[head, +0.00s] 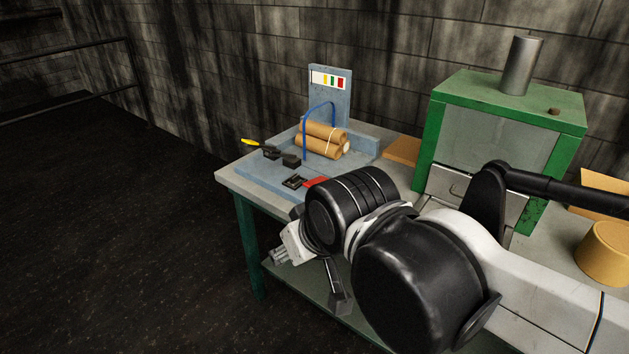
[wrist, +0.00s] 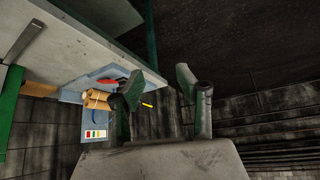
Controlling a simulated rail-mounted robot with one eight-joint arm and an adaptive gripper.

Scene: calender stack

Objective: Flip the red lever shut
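The red lever (head: 316,182) sits near the front of the blue-grey machine on the bench, partly hidden behind my arm. It lies low beside a black bracket (head: 294,181); I cannot tell whether it is open or shut.
Brown rolls (head: 323,139) with a blue hoop (head: 305,130) stand behind the lever. A yellow-tipped handle (head: 251,143) points left. A green-framed cabinet (head: 515,115) stands right on the bench (head: 235,180). The floor (head: 120,230) left is clear.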

